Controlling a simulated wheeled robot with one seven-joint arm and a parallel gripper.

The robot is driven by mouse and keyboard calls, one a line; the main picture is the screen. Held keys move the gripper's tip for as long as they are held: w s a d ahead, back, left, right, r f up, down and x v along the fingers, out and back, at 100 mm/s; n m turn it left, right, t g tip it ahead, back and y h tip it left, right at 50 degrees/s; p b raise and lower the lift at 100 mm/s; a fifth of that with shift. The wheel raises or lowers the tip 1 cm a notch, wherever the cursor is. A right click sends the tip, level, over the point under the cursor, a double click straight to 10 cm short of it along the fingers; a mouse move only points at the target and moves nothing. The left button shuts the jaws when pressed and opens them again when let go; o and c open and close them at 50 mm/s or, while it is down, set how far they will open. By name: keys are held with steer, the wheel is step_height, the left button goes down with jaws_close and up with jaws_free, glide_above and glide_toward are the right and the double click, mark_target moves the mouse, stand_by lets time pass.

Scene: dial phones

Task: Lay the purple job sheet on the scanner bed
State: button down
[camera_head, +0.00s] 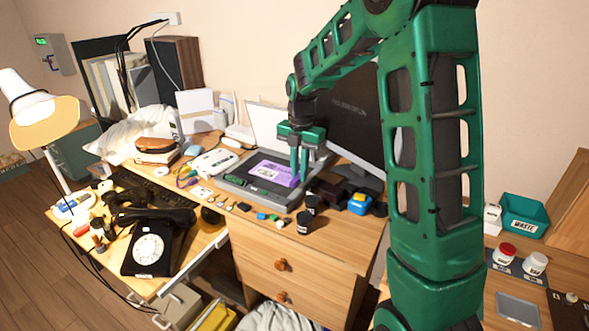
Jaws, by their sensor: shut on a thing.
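The purple job sheet (274,172) is a small flat purple piece with pale print. It is at the dark bed of the grey scanner (238,190), whose pale lid (266,122) stands raised behind it. My gripper (299,178) points down at the sheet's right end, with its green fingers close together on that edge. The sheet looks level over the bed; I cannot tell whether it touches the surface. The sheet's right edge is partly hidden by the fingers.
A black dial phone (150,248) and a lamp (40,115) stand to the left. A monitor (350,115) stands behind my arm. Dark jars (304,222) and several small items line the desk in front of the scanner. A teal waste bin (523,214) is at right.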

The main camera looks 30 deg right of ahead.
glide_above(302, 189)
steer(key=shift+d+f, duration=0.1)
steer(key=shift+f, duration=3.65)
steer(key=shift+w, duration=0.1)
steer(key=c, duration=1.7)
jaws_free()
steer(key=shift+o, duration=0.2)
step_height(302, 189, up, 11)
steer(key=shift+f, duration=0.15)
